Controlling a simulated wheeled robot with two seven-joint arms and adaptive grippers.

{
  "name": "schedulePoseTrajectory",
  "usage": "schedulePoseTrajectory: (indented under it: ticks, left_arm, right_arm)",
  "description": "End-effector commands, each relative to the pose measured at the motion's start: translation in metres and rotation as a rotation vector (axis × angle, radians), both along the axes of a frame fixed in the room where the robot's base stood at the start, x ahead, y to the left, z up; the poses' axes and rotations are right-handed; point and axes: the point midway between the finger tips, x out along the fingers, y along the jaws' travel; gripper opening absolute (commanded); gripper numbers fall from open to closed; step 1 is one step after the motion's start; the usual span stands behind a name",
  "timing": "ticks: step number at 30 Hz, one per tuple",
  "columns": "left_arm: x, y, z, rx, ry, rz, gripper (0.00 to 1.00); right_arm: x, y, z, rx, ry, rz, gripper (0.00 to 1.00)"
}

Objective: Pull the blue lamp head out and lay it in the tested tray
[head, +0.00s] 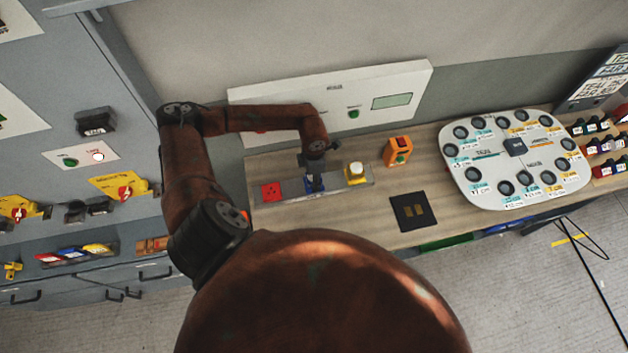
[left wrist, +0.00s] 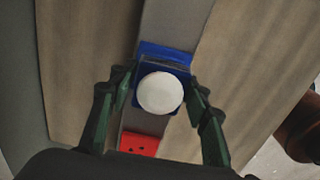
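The blue lamp head (left wrist: 165,58) has a white dome and sits on a grey strip in the left wrist view. In the head view, its blue part (head: 315,185) shows under my left gripper (head: 314,174), which mostly covers it. The gripper's two green fingers (left wrist: 163,82) stand on either side of the lamp head, their tips very close to its blue sides. I cannot tell whether they press on it. No tray is readably marked as tested. My right gripper is not in view.
On the grey strip, a red socket plate (head: 271,192) lies left and a yellow lamp head (head: 357,173) right. An orange box (head: 397,151), a black plate (head: 413,211) and a white plate with round holes (head: 517,158) are further right. A white panel (head: 333,97) stands behind.

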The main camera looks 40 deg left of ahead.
Motion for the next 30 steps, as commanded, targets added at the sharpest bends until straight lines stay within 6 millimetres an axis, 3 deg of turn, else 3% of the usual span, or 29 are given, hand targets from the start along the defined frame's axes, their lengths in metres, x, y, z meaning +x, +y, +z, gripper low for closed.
schedulePoseTrajectory:
  ticks: [18,30]
  left_arm:
    - [-0.0003,0.0000,-0.0003,0.000,0.000,0.000,0.00]
    - [0.0003,-0.0001,0.0086,-0.001,-0.001,0.000,0.00]
  right_arm:
    - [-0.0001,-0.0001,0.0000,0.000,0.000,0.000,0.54]
    - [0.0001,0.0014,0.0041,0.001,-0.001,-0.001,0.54]
